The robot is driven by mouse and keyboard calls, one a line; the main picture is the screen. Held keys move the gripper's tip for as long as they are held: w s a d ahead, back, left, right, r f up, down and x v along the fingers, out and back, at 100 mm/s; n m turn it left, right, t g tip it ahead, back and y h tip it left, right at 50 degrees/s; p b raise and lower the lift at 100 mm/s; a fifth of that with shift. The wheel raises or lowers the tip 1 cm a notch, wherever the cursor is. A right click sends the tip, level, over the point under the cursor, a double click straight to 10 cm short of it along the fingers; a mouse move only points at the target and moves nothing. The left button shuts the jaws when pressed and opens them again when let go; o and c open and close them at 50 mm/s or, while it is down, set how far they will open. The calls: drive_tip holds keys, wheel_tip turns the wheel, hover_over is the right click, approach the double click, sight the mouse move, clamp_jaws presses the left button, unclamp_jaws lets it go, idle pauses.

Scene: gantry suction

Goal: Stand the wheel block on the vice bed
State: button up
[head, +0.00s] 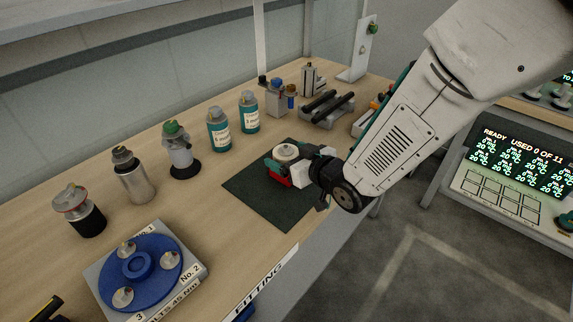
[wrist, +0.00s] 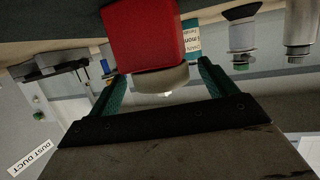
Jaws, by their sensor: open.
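The wheel block, a red block with a pale wheel (head: 287,152) on its top, stands on the dark green mat (head: 255,195) in the head view. Its red body (wrist: 146,35) shows large at the top of the upside-down wrist view. My gripper (head: 290,163) is open, with its teal fingers on either side of the wheel block. In the wrist view the fingers (wrist: 158,92) stand apart, with gaps to the pale wheel. What seems to be the vice bed, a grey base with black bars (head: 327,109), lies farther back on the bench, with nothing seen on it.
Teal-labelled bottles (head: 219,130), a green-topped jar (head: 180,150) and metal containers line the back of the bench. A blue round fixture (head: 140,262) stands at the front left. A small blue-grey container (head: 276,98) is beside the vice bed. The mat's left part is clear.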

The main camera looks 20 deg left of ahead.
sight(282, 151)
drive_tip(key=x, duration=0.3)
drive_tip(key=shift+w+a, duration=0.1)
drive_tip(key=shift+a, duration=0.1)
drive_tip(key=shift+c, duration=0.3)
drive_tip(key=c, duration=1.5)
drive_tip(key=shift+r, duration=0.1)
drive_tip(key=shift+c, duration=1.2)
